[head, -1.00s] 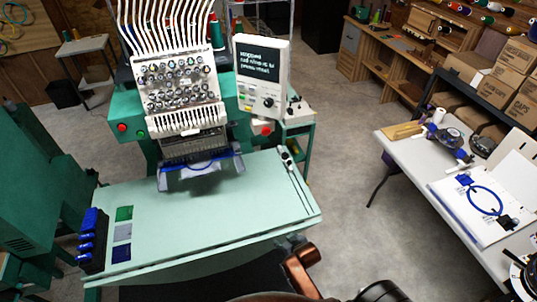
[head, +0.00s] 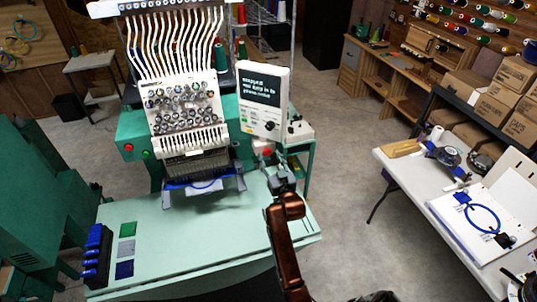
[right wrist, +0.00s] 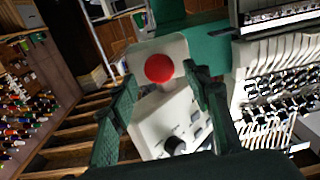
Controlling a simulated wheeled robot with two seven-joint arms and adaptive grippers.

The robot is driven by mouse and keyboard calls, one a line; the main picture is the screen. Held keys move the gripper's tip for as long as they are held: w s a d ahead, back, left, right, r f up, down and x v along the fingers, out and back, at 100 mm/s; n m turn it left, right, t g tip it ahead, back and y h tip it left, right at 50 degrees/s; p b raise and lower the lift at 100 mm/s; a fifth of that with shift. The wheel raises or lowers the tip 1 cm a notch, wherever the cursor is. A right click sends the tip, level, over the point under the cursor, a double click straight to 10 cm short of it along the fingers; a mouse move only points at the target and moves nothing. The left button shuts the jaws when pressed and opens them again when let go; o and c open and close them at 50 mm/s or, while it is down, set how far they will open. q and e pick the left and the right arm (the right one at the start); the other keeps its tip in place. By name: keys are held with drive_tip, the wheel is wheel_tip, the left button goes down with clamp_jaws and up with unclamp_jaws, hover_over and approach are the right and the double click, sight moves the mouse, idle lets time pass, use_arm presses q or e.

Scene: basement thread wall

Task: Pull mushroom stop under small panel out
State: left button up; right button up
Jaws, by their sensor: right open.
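The red mushroom stop (head: 266,152) sits on a pale box just below the small panel (head: 263,100) with its dark screen, at the right of the embroidery machine. In the right wrist view the round red stop (right wrist: 159,68) shows between the fingertips, and the panel (right wrist: 160,125) with its black knob is upside down below it. My right gripper (head: 276,170) is in front of and just below the stop in the head view. In the right wrist view its two green-dark fingers (right wrist: 160,79) are spread on either side of the stop, with visible gaps. My left gripper is out of view.
The machine's pale green table (head: 190,240) lies under my right arm. Another red button (head: 128,147) and a green button (head: 145,154) are on the machine's left side. The needle head (head: 185,105) stands left of the panel. A white table (head: 400,175) is at right.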

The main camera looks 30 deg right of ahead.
drive_tip(key=shift+x, duration=1.1)
clamp_jaws()
